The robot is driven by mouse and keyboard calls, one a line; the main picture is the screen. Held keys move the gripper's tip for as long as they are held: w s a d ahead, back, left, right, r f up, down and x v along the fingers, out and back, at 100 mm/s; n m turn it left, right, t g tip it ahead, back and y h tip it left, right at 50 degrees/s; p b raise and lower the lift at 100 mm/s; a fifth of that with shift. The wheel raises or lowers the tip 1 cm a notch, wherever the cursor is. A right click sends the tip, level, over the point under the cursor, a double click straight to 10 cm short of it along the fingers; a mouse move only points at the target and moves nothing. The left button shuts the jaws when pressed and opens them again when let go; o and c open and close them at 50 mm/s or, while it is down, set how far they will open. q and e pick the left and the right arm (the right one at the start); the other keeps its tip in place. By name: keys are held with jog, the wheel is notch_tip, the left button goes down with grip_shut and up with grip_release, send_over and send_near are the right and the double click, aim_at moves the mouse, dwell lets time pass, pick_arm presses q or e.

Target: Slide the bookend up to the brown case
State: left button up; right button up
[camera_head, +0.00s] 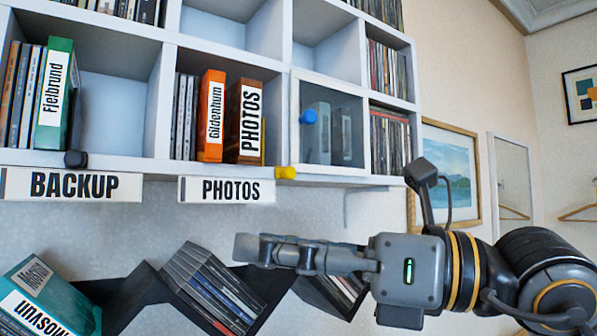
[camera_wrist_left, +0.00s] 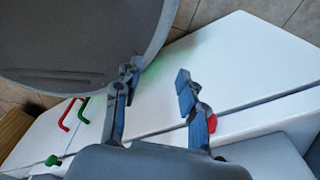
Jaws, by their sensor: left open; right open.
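The brown case (camera_head: 246,125), labelled PHOTOS, stands upright in the compartment above the PHOTOS sign. An orange case (camera_head: 211,117) stands to its left. A yellow knob-like piece (camera_head: 286,172), which seems to be the bookend, sits at the compartment's front right corner, to the right of the case; its body is mostly not visible. My right gripper (camera_head: 240,249) is open, below the shelf and under the brown case, apart from both. My left gripper (camera_wrist_left: 157,88) is open with nothing between its fingers, over a white surface; it is outside the head view.
A door with a blue knob (camera_head: 308,116) covers the compartment to the right. A dark knob (camera_head: 75,158) sits by a green case (camera_head: 55,100) at left. A black zigzag rack (camera_head: 140,287) holds cases below. Red (camera_wrist_left: 70,115) and green (camera_wrist_left: 84,108) handles show in the left wrist view.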

jog(key=w+d+r+m+t+h, duration=0.1)
jog(key=w+d+r+t+h, duration=0.1)
jog(key=d+r+t+h, duration=0.3)
jog(key=m+t+h, duration=0.3)
jog(key=t, duration=0.2)
send_near(292, 171)
jog(key=p+x, duration=0.5)
jog(key=x, duration=0.2)
jog(key=shift+w+a+r, duration=0.1)
jog(key=shift+w+a, duration=0.25)
jog(key=shift+w, duration=0.1)
grip_shut()
